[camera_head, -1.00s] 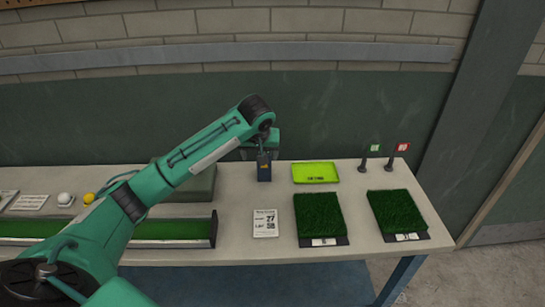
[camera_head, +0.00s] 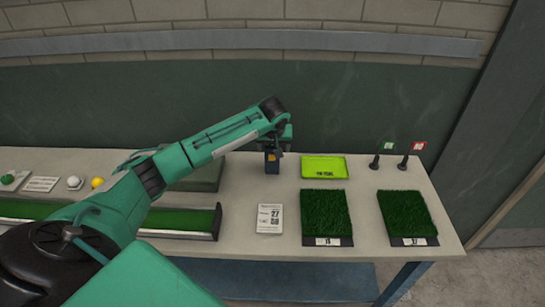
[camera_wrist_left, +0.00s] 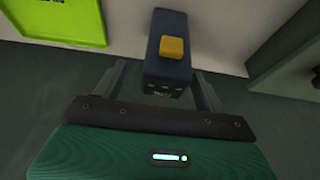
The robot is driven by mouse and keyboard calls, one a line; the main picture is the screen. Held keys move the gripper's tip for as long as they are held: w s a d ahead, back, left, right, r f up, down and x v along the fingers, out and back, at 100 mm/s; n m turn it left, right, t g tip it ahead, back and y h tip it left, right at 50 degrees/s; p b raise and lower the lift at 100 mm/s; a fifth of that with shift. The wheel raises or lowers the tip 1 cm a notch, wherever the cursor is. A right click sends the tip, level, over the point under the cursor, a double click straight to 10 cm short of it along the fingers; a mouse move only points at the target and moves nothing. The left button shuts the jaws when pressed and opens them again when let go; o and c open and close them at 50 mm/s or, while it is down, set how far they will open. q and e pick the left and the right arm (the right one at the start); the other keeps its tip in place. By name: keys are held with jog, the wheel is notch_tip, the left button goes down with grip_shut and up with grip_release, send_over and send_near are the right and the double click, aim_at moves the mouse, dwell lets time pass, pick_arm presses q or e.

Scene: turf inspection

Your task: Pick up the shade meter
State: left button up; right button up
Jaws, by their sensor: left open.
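The shade meter (camera_head: 272,164) appears to be the small dark blue box with a yellow button, upright near the back of the bench. In the left wrist view the shade meter (camera_wrist_left: 168,68) lies between the two fingers of my left gripper (camera_wrist_left: 159,78), with a gap on each side. My left gripper (camera_head: 274,148) is open and reaches down around the top of the box in the head view, partly hiding it. My right gripper is not in view.
A lime green tray (camera_head: 324,167) sits just right of the meter, and a grey-green case (camera_head: 205,176) left of it, partly behind my arm. Two turf samples (camera_head: 326,216), a printed card (camera_head: 269,219) and two small flags (camera_head: 417,147) stand on the bench (camera_head: 285,247).

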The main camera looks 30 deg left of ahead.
pick_arm(q)
jog(key=x, duration=0.1)
jog(key=p+x, duration=0.1)
jog(key=x, duration=0.1)
jog(key=shift+s+a+f, duration=0.25)
jog(key=shift+f, duration=0.05)
jog(key=shift+w+f, duration=0.1)
jog(key=shift+f, duration=0.15)
jog(key=c, duration=1.1)
jog(key=shift+c, duration=0.6)
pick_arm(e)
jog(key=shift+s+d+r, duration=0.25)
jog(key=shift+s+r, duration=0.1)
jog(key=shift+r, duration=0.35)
pick_arm(q)
jog(key=shift+r, duration=0.1)
